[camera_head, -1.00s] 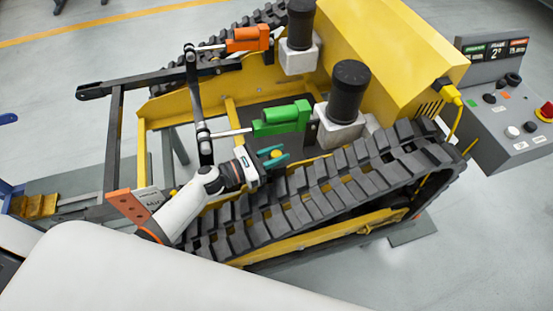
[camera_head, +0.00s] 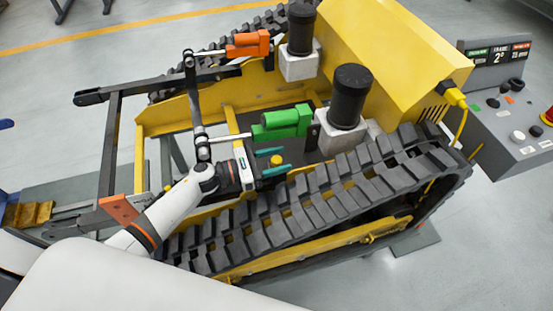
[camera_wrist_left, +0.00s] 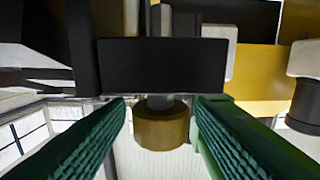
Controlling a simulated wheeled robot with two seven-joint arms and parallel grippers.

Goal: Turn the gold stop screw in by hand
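The gold stop screw (camera_head: 277,160) has a round head and sits low in the machine's frame, beside the near track. In the left wrist view the gold head (camera_wrist_left: 161,130) hangs on a grey shaft below a dark block (camera_wrist_left: 162,66). My left gripper (camera_head: 279,161) is open, with its teal fingers on either side of the screw head. In the wrist view a small gap shows between the head and each ribbed finger. My right gripper is not in view.
A green cylinder (camera_head: 281,124) with a bright rod lies just above my left gripper. The near track (camera_head: 320,190) runs close below it. An orange cylinder (camera_head: 248,44), black-capped posts and a control panel (camera_head: 505,110) are farther off.

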